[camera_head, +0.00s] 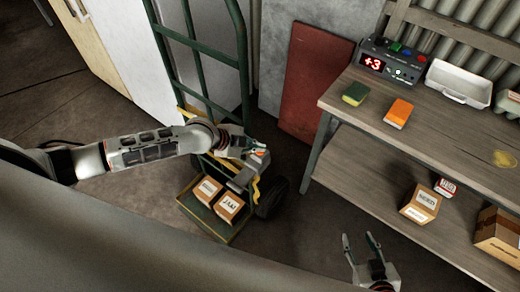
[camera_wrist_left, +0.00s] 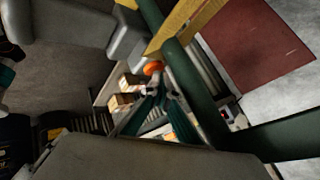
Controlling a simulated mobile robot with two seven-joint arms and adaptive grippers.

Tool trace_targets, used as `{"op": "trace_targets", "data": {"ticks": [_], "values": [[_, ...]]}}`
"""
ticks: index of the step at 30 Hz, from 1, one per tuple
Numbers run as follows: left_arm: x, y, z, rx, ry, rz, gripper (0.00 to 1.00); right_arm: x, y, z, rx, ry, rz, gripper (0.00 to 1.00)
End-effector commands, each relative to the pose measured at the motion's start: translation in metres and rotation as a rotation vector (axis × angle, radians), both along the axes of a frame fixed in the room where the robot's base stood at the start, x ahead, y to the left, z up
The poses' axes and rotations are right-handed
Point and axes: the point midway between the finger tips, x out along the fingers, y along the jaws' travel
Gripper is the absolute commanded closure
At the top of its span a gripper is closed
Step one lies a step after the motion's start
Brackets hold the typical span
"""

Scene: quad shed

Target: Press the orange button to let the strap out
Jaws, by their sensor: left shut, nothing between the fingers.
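The orange button (camera_wrist_left: 153,67) shows in the left wrist view, just beyond my left fingertips. In the head view only a small orange patch (camera_head: 262,153) shows beside my left gripper (camera_head: 258,158). That gripper is shut and empty, close to the button; I cannot tell whether they touch. A grey housing (camera_head: 243,178) sits below it on the hand truck. The yellow strap (camera_head: 256,190) runs by the housing, and also shows in the wrist view (camera_wrist_left: 188,22). My right gripper (camera_head: 360,238) is open and empty at the bottom of the head view.
The green hand truck (camera_head: 206,103) carries two cardboard boxes (camera_head: 229,207) on its base plate. A workbench (camera_head: 450,133) at right holds a black display box (camera_head: 388,62), sponges and a white tray (camera_head: 458,82). A red panel (camera_head: 313,85) leans behind. Floor between truck and bench is clear.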

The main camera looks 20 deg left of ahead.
Motion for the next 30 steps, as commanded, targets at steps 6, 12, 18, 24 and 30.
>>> {"op": "trace_targets", "data": {"ticks": [6,12,18,24,30], "values": [[0.0,0.001,0.012,0.001,0.0,0.0,1.0,0.001,0.0,0.014,0.0,-0.003,0.0,0.6],[0.0,0.001,0.016,0.001,0.0,0.001,1.0,0.002,0.0,0.02,0.001,-0.008,0.0,0.6],[0.0,0.001,0.015,0.001,0.0,0.001,1.0,0.003,0.0,0.02,0.001,-0.009,0.0,0.6],[0.0,0.001,0.023,0.0,-0.001,0.001,1.0,0.003,0.0,0.027,0.001,-0.009,0.0,0.6],[0.0,0.001,0.041,0.001,0.0,0.001,1.0,0.002,0.0,0.044,0.0,-0.006,0.0,0.6]]}}
